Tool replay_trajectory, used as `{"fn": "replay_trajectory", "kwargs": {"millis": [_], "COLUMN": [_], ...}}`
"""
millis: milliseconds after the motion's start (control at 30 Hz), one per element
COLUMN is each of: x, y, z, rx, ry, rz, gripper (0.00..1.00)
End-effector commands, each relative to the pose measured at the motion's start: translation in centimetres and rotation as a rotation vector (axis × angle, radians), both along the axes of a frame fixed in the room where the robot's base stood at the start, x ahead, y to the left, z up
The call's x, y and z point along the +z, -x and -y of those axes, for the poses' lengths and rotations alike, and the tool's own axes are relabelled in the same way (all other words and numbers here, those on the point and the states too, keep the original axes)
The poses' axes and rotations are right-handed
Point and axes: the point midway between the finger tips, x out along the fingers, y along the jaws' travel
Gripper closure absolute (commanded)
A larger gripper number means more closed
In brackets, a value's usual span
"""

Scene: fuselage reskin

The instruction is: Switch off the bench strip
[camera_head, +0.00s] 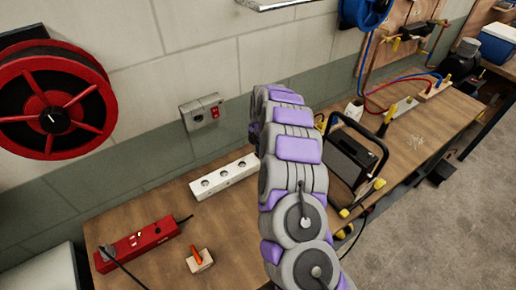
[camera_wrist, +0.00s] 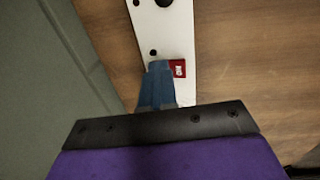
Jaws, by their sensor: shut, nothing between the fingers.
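The white bench strip (camera_head: 223,177) lies on the wooden bench, near the wall in the head view. In the wrist view the strip (camera_wrist: 165,35) runs down from the top edge, with a red rocker switch (camera_wrist: 178,68) near its lower end. The switch has white lettering that looks like ON. My gripper (camera_wrist: 158,66) is shut and empty, its blue fingers over the strip just left of the switch. I cannot tell whether the tips touch the strip or the switch. In the head view my arm hides the gripper and the strip's right end.
A red power strip (camera_head: 138,245) and a block with an orange lever (camera_head: 200,260) sit at the bench's front left. A wall outlet with a red switch (camera_head: 202,112) is above the strip. A black work lamp (camera_head: 350,160) stands right of my arm. A red reel (camera_head: 50,118) hangs left.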

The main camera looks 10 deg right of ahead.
Motion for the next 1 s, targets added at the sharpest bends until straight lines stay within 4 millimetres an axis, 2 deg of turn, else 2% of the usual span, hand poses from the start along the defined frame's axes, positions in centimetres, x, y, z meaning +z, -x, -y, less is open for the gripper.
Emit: {"fn": "replay_trajectory", "kwargs": {"millis": [300,733,1000], "x": [-0.1,0.2,2.1], "y": [1.5,1.6,2.2], "z": [0.5,0.4,-0.6], "rx": [-0.002,0.000,0.002], "ry": [0.003,0.004,0.001], "rz": [-0.012,-0.005,-0.005], "gripper": [1.00,1.00,1.00]}}
